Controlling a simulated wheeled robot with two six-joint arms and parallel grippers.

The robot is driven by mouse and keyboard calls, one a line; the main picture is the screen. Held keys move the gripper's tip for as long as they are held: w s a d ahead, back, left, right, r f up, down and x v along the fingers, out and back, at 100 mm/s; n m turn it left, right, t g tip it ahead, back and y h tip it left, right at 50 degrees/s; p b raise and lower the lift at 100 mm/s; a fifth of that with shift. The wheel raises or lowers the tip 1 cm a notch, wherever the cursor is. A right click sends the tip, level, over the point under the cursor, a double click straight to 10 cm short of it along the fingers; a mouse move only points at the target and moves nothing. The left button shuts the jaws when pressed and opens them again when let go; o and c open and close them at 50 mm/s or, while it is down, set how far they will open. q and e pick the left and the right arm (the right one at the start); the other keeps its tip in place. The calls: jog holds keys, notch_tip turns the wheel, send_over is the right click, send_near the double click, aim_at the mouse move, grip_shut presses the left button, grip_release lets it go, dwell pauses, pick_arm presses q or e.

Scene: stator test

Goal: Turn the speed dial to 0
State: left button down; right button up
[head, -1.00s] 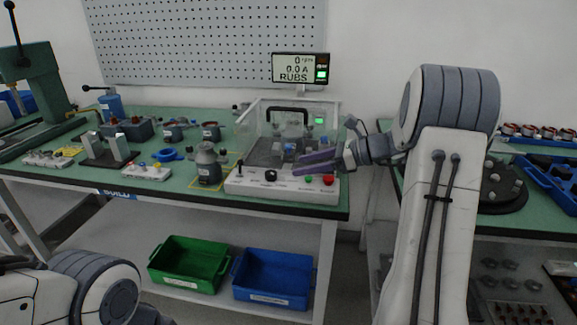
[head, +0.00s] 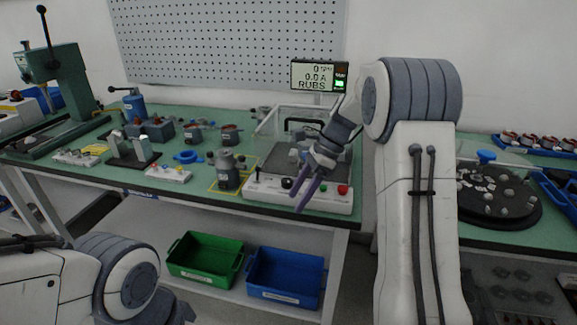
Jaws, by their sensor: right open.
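The test unit (head: 262,196) is a white box with a control panel on its front, at the right end of the left bench. A black knob, likely the speed dial (head: 287,183), sits on the panel, with a green button (head: 323,187) and a red button (head: 343,190) to its right. The dial's pointer is too small to read. My right gripper (head: 302,192) is open, its purple fingers pointing down in front of the panel, just right of the dial. I cannot tell whether they touch anything. The display (head: 318,76) reads 0 rpm, 0.0 A, RUBS. My left gripper is out of view.
A clear guard with a black handle (head: 303,122) stands behind the panel. A grey motor (head: 228,170) stands on the mat to the left. A green bin (head: 205,260) and a blue bin (head: 285,278) are on the lower shelf. A dark round tray (head: 500,205) is on the right bench.

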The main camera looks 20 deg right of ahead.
aim_at(287, 180)
jog(key=w+a+r+n+t+h+p, duration=0.2)
jog(key=w+a+r+n+h+p, duration=0.3)
jog(key=w+r+h, duration=0.4)
jog(key=shift+n+h, duration=0.4)
jog(key=shift+h, duration=0.4)
jog(key=x, duration=0.3)
jog(key=s+x, duration=0.1)
jog(key=x, duration=0.3)
jog(key=d+x, duration=0.1)
jog(key=x, duration=0.2)
jog(key=shift+s+f, duration=0.2)
jog(key=shift+s, duration=0.05)
grip_shut()
